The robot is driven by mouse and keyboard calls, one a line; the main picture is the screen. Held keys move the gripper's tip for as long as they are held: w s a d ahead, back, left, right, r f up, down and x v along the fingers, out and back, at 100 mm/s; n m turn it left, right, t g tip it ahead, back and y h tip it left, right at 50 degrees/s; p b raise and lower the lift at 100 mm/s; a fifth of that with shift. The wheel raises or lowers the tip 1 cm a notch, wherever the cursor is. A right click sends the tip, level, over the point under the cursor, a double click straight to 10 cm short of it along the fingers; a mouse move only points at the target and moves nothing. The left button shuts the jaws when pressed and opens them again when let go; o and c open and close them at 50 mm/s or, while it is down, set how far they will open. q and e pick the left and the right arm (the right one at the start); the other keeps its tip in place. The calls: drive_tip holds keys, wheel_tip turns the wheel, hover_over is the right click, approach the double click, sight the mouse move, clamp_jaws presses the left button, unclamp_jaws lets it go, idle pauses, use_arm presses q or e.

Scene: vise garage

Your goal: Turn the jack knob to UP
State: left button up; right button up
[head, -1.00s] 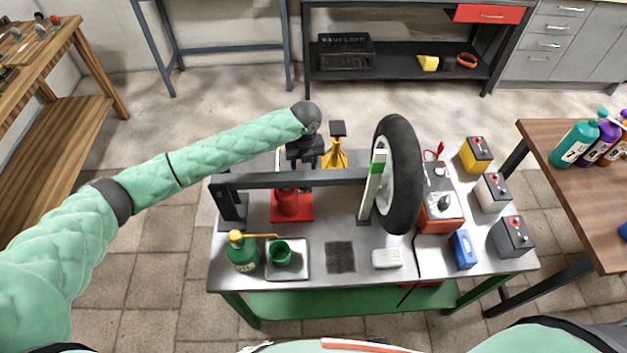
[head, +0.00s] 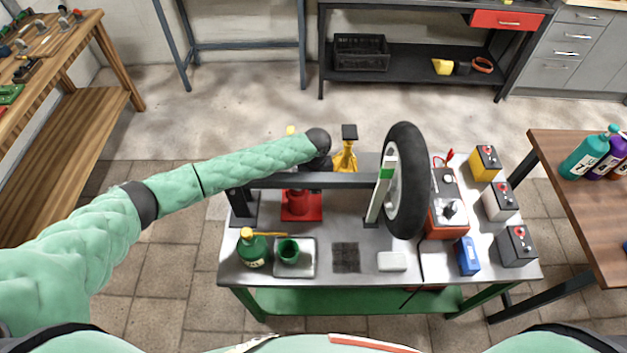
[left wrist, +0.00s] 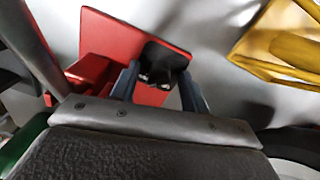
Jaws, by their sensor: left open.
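The red jack (head: 301,205) stands on the metal workbench (head: 345,230) under a dark horizontal beam, which hides its upper part in the head view. In the left wrist view the jack's red base (left wrist: 105,38) carries a black knob (left wrist: 163,62). My left gripper (left wrist: 160,82) is open, with one dark finger on each side of the knob. I cannot tell whether either finger touches it. In the head view my left arm reaches in from the left, with its dark wrist behind the beam and the fingers hidden. No UP mark is readable. My right gripper is not in view.
The dark beam (head: 310,181) and the upright wheel (head: 407,180) stand close to my left wrist. A yellow jack stand (head: 346,155) is just behind. A green bottle (head: 252,248) and a tray (head: 308,262) with a green cup (head: 288,252) are at the front left.

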use_arm(q)
drive_tip(key=c, duration=1)
drive_tip(key=shift+o, duration=0.2)
